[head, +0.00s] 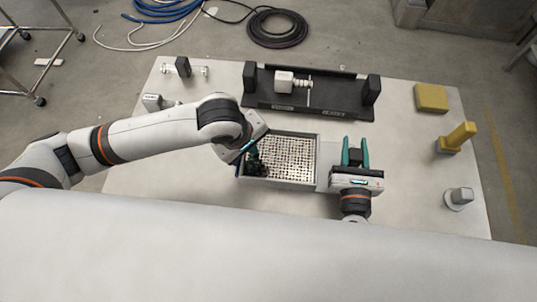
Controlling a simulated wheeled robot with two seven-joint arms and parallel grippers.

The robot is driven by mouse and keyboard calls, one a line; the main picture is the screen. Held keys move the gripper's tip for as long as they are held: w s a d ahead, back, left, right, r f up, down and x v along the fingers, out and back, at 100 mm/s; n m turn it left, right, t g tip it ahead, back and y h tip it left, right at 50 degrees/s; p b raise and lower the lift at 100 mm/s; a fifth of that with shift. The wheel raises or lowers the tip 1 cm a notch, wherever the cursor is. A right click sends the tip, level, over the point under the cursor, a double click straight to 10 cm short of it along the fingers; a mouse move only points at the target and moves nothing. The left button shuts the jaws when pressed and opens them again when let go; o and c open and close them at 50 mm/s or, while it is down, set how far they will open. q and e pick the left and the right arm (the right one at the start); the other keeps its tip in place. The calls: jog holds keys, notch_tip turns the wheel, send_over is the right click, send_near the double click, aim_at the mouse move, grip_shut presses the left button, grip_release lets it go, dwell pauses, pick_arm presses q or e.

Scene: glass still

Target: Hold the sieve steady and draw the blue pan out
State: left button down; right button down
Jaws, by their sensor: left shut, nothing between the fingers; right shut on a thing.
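The sieve (290,150) is a perforated pale sheet inside a grey-blue walled box (283,183) at the middle of the table. No separate bright blue pan shows; I cannot tell the pan from this box. My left gripper (252,163) is shut and empty at the left end of the sieve, with its teal fingers pointing down. Dark green matter there partly hides the mesh, and contact is unclear. My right gripper (355,152) is right of the box, its teal fingers pointing away. It is shut on a small dark grey piece between them, too small to identify.
A black rack (310,107) with a white fitting (285,82) stands behind the box. Yellow blocks (431,97) (457,137) and a grey fitting (460,198) stand at right. Small clamps (183,67) stand at back left.

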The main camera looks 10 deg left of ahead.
dwell(0.4)
pick_arm(q)
jog(key=shift+a, duration=0.9)
jog(key=shift+w+d+r, duration=0.1)
jog(key=shift+r, duration=1.65)
jog(key=shift+d+r, duration=0.3)
jog(key=shift+r, duration=0.6)
jog(key=shift+d+r, duration=0.3)
jog(key=shift+r, duration=0.55)
jog(key=shift+s+x, duration=0.25)
jog(key=shift+x, duration=0.9)
jog(key=shift+s+x, duration=0.25)
jog(key=shift+x, duration=0.9)
jog(key=shift+s+x, duration=0.25)
jog(key=shift+x, duration=0.9)
